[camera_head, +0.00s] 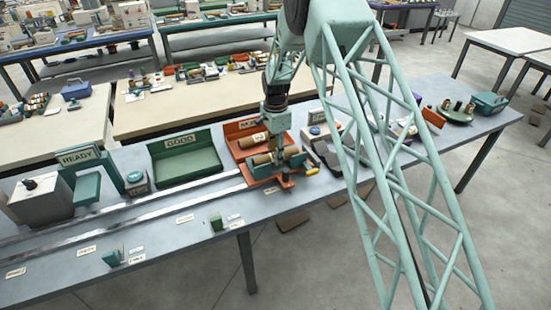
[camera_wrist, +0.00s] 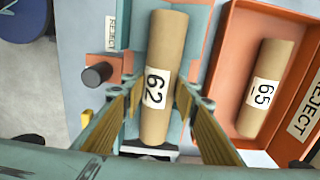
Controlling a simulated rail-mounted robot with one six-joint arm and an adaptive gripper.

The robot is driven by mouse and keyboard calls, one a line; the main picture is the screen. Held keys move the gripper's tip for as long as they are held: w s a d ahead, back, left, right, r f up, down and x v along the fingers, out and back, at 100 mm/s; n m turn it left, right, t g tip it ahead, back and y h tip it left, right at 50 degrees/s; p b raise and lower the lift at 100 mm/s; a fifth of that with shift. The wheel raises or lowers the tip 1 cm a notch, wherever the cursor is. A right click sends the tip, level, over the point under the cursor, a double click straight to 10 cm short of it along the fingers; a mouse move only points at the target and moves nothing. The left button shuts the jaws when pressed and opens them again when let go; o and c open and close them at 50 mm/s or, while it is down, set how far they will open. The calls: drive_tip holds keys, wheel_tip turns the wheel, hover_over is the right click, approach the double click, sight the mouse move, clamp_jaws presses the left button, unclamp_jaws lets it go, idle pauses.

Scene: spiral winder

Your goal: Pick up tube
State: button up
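A brown cardboard tube labelled 62 (camera_wrist: 163,60) lies on a pale teal and orange holder (camera_wrist: 195,62) in the wrist view. It also shows in the head view (camera_head: 261,159), partly hidden by my gripper (camera_head: 275,150). In the wrist view my gripper (camera_wrist: 160,92) is open, with one yellow-padded finger on each side of tube 62 and narrow gaps seen beside the tube.
A dark knob (camera_wrist: 98,74) on an orange base stands left of tube 62. A green tray marked GOOD (camera_head: 186,168) stands left of the orange trays. A box (camera_head: 40,198) beside a READY sign (camera_head: 79,156) is farther left. The front left table has small labelled blocks (camera_head: 112,257).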

drive_tip(key=shift+r, duration=0.1)
drive_tip(key=shift+c, duration=0.5)
drive_tip(key=shift+r, duration=4.9)
